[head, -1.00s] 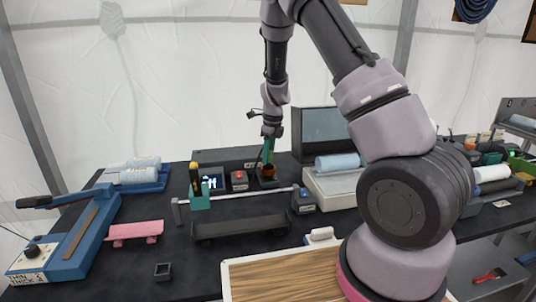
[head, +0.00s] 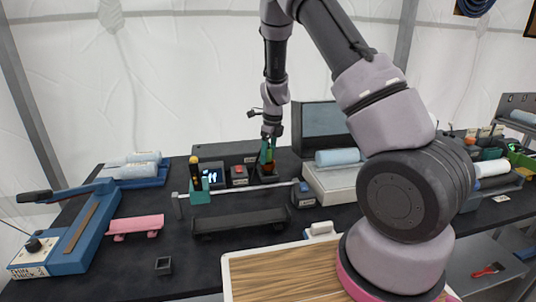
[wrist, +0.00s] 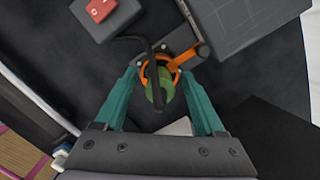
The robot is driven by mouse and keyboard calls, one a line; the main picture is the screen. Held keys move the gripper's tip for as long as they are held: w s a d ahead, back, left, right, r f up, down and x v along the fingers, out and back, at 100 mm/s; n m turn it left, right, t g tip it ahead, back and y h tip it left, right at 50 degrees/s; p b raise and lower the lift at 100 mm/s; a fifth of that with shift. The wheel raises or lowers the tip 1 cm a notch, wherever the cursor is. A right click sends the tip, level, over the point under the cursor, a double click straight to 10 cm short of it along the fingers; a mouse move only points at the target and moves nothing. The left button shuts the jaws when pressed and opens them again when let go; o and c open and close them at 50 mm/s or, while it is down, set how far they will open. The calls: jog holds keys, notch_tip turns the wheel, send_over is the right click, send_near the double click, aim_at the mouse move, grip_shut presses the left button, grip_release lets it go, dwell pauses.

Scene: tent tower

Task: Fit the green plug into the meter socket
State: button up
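The green plug (wrist: 160,95) shows in the wrist view with a dark cable arching over it. It sits inside an orange ring (wrist: 146,76) with an orange lever to its right; how deep it sits I cannot tell. In the head view the dark socket block (head: 264,178) stands at the back of the bench, and the plug is mostly hidden by my fingers. My gripper (wrist: 161,72) points down over the socket. Its two teal fingers stand on either side of the plug, with gaps showing. My gripper also shows in the head view (head: 268,158).
A red-button box (head: 239,175) and a lit display (head: 212,180) stand left of the socket. A teal holder (head: 200,196) and a rail are in front. A scale-like device (head: 335,180) with a blue roll is right.

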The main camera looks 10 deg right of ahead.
aim_at(271, 150)
jog(key=r, duration=0.7)
jog(key=d+r, duration=0.1)
jog(key=r, duration=0.2)
jog(key=shift+s+r, duration=0.4)
jog(key=shift+r, duration=0.1)
jog(key=s+d+r+n+t+y, duration=0.2)
jog(key=s+r+n, duration=0.45)
jog(key=r, duration=0.45)
jog(key=s+d+r+n+t, duration=0.1)
jog(key=s+r+n, duration=0.3)
jog(key=s, duration=0.3)
jog(key=s+d+r+n+t, duration=0.1)
jog(key=s+r+n+t, duration=0.1)
jog(key=s+r+n, duration=0.2)
jog(key=s+r+n+t+h, duration=0.1)
jog(key=s+r+n, duration=0.3)
jog(key=s+n, duration=0.3)
jog(key=s, duration=0.4)
jog(key=shift+s+d+r, duration=0.4)
